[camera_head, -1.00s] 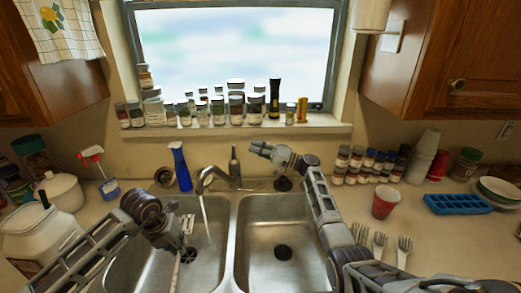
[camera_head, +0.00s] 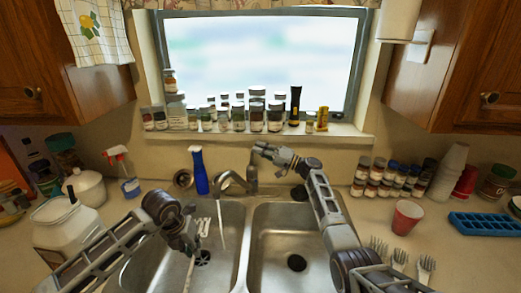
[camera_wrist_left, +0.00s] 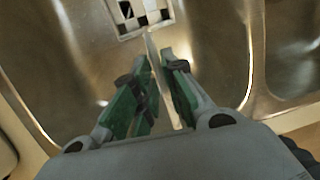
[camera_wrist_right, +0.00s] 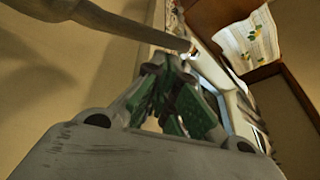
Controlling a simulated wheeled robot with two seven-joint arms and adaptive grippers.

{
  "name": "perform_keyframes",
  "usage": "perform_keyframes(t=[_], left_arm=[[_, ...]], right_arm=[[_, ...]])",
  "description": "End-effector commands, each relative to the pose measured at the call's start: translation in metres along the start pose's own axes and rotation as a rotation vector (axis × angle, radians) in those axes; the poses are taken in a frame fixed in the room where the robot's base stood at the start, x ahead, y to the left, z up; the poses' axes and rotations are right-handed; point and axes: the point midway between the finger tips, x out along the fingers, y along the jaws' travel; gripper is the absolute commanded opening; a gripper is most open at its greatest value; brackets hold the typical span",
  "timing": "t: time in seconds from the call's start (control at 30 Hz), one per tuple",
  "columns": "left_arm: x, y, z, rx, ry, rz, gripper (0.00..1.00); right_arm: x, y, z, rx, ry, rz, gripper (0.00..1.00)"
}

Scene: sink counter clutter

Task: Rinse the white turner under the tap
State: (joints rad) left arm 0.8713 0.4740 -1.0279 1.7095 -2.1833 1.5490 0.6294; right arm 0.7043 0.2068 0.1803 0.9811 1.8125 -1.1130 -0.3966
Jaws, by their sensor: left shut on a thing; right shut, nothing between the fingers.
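The tap (camera_head: 230,180) pours a thin stream of water (camera_head: 221,225) into the left basin, just right of the turner's head. I cannot tell whether water touches it. My right gripper (camera_head: 262,150) is shut and empty by the top of the tap's upright part (camera_head: 252,173); contact is unclear.
The right basin (camera_head: 290,235) is empty under my right arm. A white jar (camera_head: 66,222) is at left. A red cup (camera_head: 406,217) and several forks (camera_head: 400,258) lie at right. Spice jars (camera_head: 255,115) line the sill.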

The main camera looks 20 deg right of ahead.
Motion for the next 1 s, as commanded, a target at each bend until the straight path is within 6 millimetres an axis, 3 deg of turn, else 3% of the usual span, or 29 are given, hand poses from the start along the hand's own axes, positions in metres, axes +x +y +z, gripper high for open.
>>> perform_keyframes(t=[0.63,1.0], left_arm=[[0.0,0.0,0.0,0.0,0.0,0.0,0.0],[0.0,0.0,0.0,0.0,0.0,0.0,0.0]], right_arm=[[-0.011,-0.005,0.019,-0.11,0.0,-0.065,0.0],[-0.012,-0.005,0.02,-0.108,0.0,-0.064,0.0]])
